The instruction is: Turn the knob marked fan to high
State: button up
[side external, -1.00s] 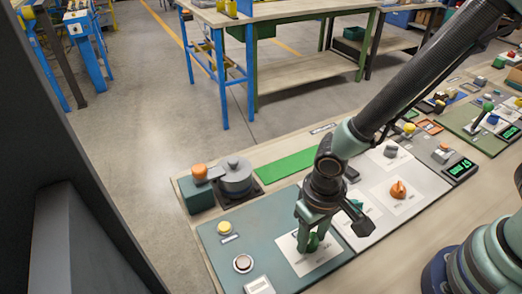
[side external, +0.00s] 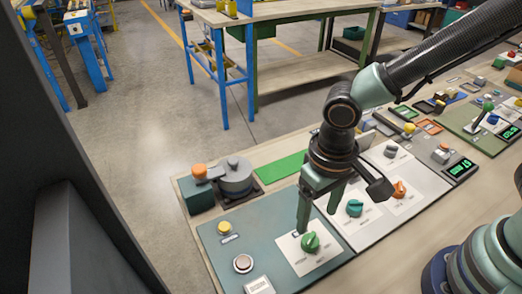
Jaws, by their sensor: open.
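A green knob (side external: 310,243) stands on a white label plate on the teal panel (side external: 232,256). A teal knob (side external: 354,208), an orange knob (side external: 399,189) and a grey knob (side external: 390,151) stand on the pale panel (side external: 366,237) to its right. The lettering by the knobs is too small to read, so I cannot tell which is marked fan. My gripper (side external: 318,221) is open and empty, pointing down. Its left finger ends just behind the green knob in the picture, and its right finger ends between the green and teal knobs. Neither finger is around a knob.
A grey round part and an orange-topped lever (side external: 200,172) stand at the back left. The teal panel also has a yellow button (side external: 224,227) and a round button (side external: 243,263). A green strip (side external: 281,166) lies behind. A display (side external: 461,169) and more panels are right.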

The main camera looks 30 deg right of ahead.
jog(key=shift+r, duration=1.95)
jog(key=w+d+r+t, duration=0.2)
jog(key=d+r, duration=0.3)
jog(key=d, duration=0.5)
jog(key=w+d+r+t, duration=0.2)
jog(key=d+r, duration=0.4)
jog(key=d, duration=0.4)
jog(key=shift+m+t, duration=0.3)
jog(key=shift+t, duration=0.5)
jog(key=shift+w, duration=0.1)
